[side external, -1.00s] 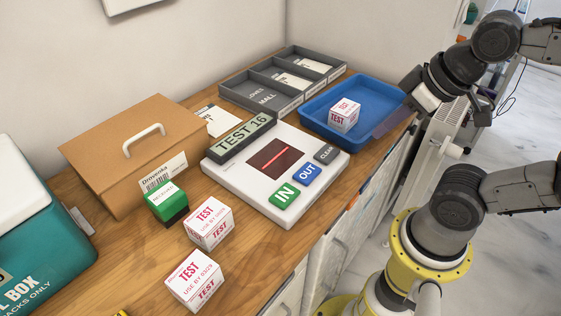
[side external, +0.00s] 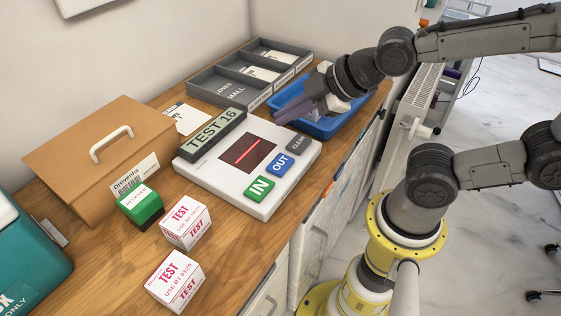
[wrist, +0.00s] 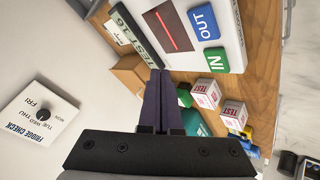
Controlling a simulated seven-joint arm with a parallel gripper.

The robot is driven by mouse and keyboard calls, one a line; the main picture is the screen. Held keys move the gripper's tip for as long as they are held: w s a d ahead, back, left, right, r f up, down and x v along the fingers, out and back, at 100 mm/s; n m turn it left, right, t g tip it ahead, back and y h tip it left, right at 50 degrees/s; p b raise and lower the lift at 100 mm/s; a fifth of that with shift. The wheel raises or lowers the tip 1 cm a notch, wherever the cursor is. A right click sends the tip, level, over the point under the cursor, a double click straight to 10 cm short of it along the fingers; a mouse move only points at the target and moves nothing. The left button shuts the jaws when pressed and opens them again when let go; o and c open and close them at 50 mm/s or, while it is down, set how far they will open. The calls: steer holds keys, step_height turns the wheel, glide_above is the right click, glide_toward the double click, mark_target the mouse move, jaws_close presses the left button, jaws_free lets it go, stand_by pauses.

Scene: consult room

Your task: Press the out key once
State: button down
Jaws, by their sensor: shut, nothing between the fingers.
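The blue OUT key (side external: 280,163) sits on the front right part of the white scanner unit (side external: 215,178), between the green IN key (side external: 259,189) and the dark CLEAR key (side external: 298,143). My gripper (side external: 279,119) is shut and empty, with its purple fingers above the blue tray's near side, behind and apart from the OUT key. In the wrist view the closed fingertips (wrist: 158,73) point toward the scanner, with the OUT key (wrist: 204,23) above and right of them. The unit's display bar (side external: 210,134) reads TEST 16.
The blue tray (side external: 342,127) is partly hidden by my gripper. Grey compartment trays (side external: 222,88) stand behind. Two white TEST boxes (side external: 185,222) (side external: 175,281), a green-topped box (side external: 140,205) and a brown case (side external: 100,160) stand left of the scanner.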

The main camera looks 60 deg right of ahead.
mark_target(287, 164)
steer(key=shift+f, duration=0.1)
stand_by(0.3)
steer(key=shift+f, duration=4.3)
steer(key=shift+f, duration=0.1)
steer(key=shift+f, duration=0.3)
steer(key=shift+f, duration=0.55)
steer(key=shift+r, duration=0.95)
steer(key=shift+r, duration=2.5)
